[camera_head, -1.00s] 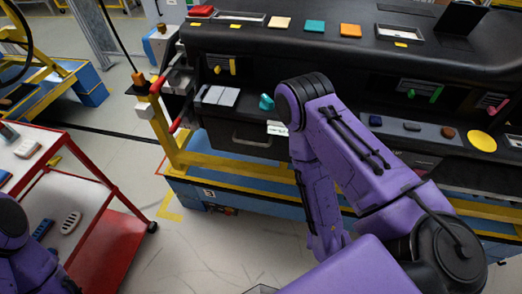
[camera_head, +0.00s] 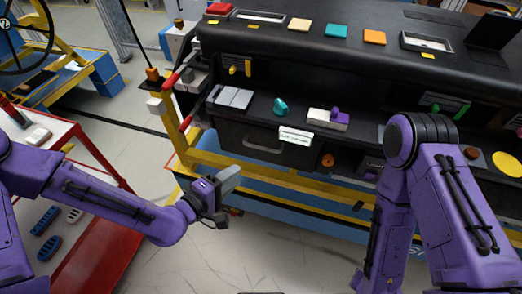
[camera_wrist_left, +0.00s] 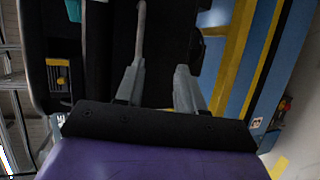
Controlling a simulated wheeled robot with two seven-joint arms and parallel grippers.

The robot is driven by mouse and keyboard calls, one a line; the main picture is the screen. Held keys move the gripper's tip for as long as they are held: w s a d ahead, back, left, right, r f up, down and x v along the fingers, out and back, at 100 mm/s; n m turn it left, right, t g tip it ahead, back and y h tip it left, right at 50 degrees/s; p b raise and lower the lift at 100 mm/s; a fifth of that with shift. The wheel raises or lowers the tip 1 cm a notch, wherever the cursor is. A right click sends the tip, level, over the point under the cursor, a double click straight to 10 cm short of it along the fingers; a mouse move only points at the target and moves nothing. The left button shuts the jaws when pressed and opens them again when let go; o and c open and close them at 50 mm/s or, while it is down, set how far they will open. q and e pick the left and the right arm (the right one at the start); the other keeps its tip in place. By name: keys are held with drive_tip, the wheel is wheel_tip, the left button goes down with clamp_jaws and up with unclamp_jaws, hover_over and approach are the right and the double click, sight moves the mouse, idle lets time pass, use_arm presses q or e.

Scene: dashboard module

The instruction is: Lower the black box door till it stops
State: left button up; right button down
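The black box door, a dark front panel with a pale bar handle (camera_head: 262,146), is in the lower left dashboard in the head view. It looks upright and shut. In the left wrist view the grey handle bar (camera_wrist_left: 140,32) runs ahead of the fingers, roughly in line with the left finger. My left gripper (camera_head: 230,180) is below and in front of the panel, apart from the handle as far as I can tell. Its two fingers (camera_wrist_left: 158,85) are spread with nothing visible between them. My right arm shows at the right; its gripper is out of view.
A yellow rail (camera_head: 268,182) on a blue base runs below the panel. A red cart (camera_head: 108,252) stands at left. The floor between is clear.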

use_arm(q)
drive_tip(key=w+d+p, duration=0.2)
drive_tip(key=w+d, duration=0.5)
drive_tip(key=w, duration=0.2)
drive_tip(key=shift+d+r+t+h, duration=0.15)
drive_tip(key=shift+r+t+h, duration=0.15)
drive_tip(key=shift+r+h, duration=0.1)
drive_tip(key=shift+f, duration=0.1)
clamp_jaws()
